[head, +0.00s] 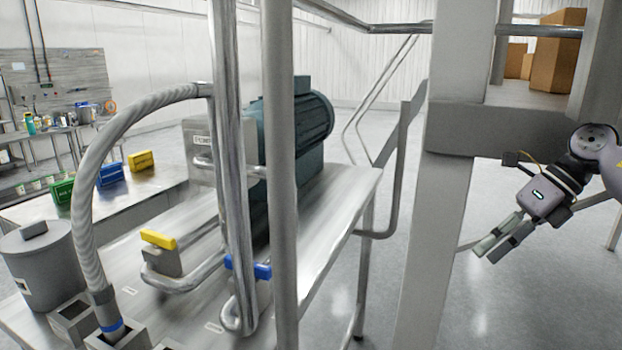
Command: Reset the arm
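My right gripper (489,252) hangs at the right side of the head view, beyond a grey steel post, pointing down and to the left. Its two fingers lie close side by side with nothing visible between them. Whether they are parted or closed is unclear at this angle. It is in free air over the grey floor, touching nothing that I can see. My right arm comes in from the right edge. My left gripper and arm are not in view.
A steel table (330,215) carries a teal motor (290,130), pipes, a yellow-handled valve (159,240) and a blue-handled valve (248,267). A thick grey post (430,240) stands left of my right gripper. Boxes (553,50) sit upper right. Floor (520,310) below is clear.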

